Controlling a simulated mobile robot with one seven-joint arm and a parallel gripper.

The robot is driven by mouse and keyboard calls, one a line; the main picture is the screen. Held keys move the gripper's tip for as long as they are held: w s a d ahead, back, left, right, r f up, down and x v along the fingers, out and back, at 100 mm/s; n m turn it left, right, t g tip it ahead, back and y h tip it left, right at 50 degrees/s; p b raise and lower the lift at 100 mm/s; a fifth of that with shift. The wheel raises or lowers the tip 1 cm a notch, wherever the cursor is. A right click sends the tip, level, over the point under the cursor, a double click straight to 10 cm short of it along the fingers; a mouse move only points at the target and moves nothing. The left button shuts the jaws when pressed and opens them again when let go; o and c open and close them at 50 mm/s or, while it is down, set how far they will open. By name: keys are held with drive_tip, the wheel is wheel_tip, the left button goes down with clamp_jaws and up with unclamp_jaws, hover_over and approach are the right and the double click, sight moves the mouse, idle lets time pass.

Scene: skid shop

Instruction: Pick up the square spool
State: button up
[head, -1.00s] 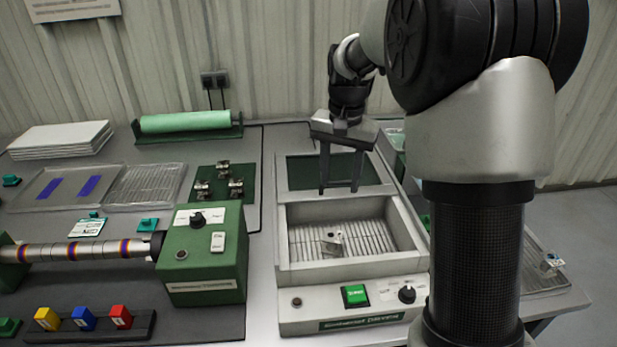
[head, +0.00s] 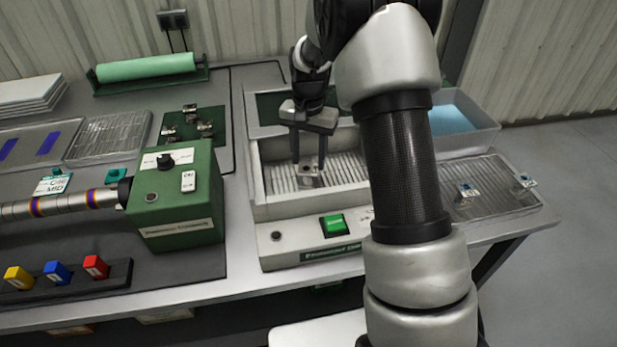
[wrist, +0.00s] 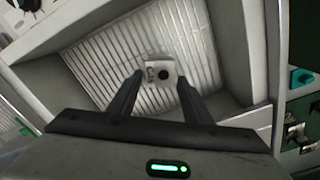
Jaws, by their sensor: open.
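The square spool (head: 308,170) is a small pale metal block lying on the ribbed floor of the white machine's open basin (head: 340,172). In the wrist view the square spool (wrist: 157,73) shows a pale face with a dark round hole, between and just beyond the fingertips. My gripper (head: 310,160) is open and empty, pointing down into the basin above the spool. In the wrist view my gripper (wrist: 160,80) has one finger on each side of the spool. I cannot tell whether either finger touches it.
The basin's walls (head: 258,180) rise around the spool. A green button (head: 333,224) is on the machine's front panel. A green box with a knob (head: 175,200) stands to the left. A blue-filled tray (head: 455,120) and a wire rack (head: 495,190) with small parts lie right.

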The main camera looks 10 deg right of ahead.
sight(309, 169)
drive_tip(key=shift+f+b, duration=0.55)
drive_tip(key=shift+f, duration=2.3)
